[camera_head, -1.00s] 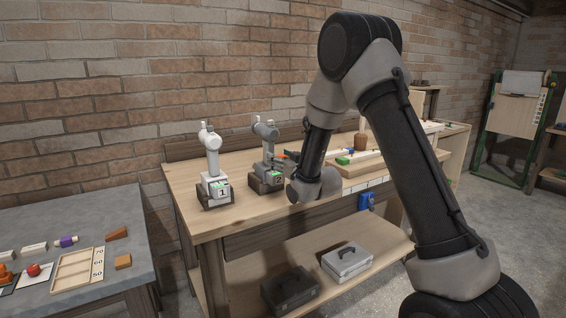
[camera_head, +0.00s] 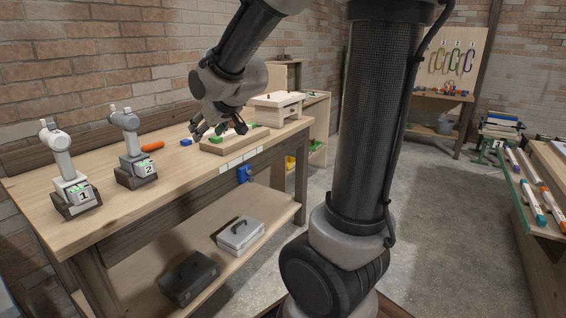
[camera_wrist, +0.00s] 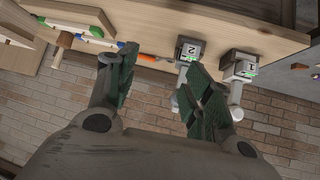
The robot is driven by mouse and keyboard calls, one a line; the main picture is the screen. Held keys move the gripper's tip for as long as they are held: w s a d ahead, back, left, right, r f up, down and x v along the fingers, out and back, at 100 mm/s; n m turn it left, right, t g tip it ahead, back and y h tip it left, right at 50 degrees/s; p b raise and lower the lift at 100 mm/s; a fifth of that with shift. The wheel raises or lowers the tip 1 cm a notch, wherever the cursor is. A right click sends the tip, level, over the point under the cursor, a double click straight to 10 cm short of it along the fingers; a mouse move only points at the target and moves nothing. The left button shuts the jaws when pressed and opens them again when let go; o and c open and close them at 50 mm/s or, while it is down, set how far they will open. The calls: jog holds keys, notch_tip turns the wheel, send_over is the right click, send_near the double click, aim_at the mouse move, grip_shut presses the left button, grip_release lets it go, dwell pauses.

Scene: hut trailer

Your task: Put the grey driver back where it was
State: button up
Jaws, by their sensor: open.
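In the wrist view holder 2 (camera_wrist: 188,49) shows upside down, with the driver partly hidden behind a finger. My gripper (camera_head: 218,129) is open and empty, above the bench to the right of the driver and apart from it. Its spread green-padded fingers (camera_wrist: 158,75) also show in the wrist view, with nothing between them.
A paler driver (camera_head: 63,162) stands in holder 1 (camera_head: 78,200) to the left. A wooden tray (camera_head: 232,143) lies below my gripper. Two toolboxes sit on the lower shelf.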

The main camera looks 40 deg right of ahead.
jog(key=s+d+g, duration=0.2)
jog(key=s+g, duration=0.1)
jog(key=s, duration=1.1)
jog(key=s+d+f+m+g, duration=0.1)
jog(key=s+d+g, duration=0.1)
jog(key=s, duration=1.2)
jog(key=shift+s+f+g+h, duration=0.2)
jog(key=shift+g+h, duration=0.2)
jog(key=shift+g, duration=0.1)
